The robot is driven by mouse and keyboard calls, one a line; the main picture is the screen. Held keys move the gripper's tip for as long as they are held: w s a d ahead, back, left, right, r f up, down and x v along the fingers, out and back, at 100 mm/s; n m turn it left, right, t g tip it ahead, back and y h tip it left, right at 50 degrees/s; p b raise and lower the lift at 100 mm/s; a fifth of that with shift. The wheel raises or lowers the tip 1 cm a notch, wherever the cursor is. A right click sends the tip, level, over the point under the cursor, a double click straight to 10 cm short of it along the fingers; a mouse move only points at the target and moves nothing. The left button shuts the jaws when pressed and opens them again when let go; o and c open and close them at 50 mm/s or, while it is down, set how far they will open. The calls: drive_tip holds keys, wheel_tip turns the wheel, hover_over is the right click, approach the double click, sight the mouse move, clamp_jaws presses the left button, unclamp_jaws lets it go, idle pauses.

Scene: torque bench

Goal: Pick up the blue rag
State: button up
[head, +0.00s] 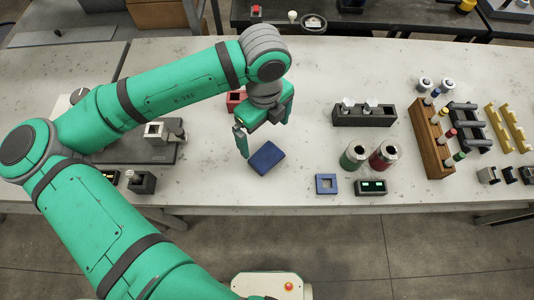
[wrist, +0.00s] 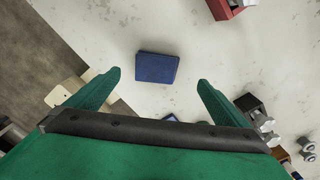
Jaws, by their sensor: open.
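The blue rag (head: 266,158) lies folded into a flat, roughly square pad on the pale bench top. It also shows in the wrist view (wrist: 157,67), ahead of the fingertips and roughly centred between them. My gripper (head: 264,123) is open and empty, above the bench close to the rag. In the wrist view its two green fingers (wrist: 158,78) stand apart with the rag beyond the gap. I see no contact between fingers and rag.
A red block (head: 236,102) sits behind my gripper. A black holder (head: 364,115), a green can (head: 353,156), a red can (head: 384,156) and a blue square frame (head: 326,184) stand to the right. The bench's front edge (head: 270,204) runs below the rag. Bench around the rag is clear.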

hover_over(264, 153)
drive_tip(key=f, duration=0.5)
drive_tip(key=shift+w+d, duration=0.15)
drive_tip(key=shift+w, duration=0.1)
drive_tip(key=shift+s+f, duration=0.2)
drive_tip(key=shift+f, duration=2.45)
drive_tip(key=c, duration=1.2)
drive_tip(key=shift+r, duration=0.15)
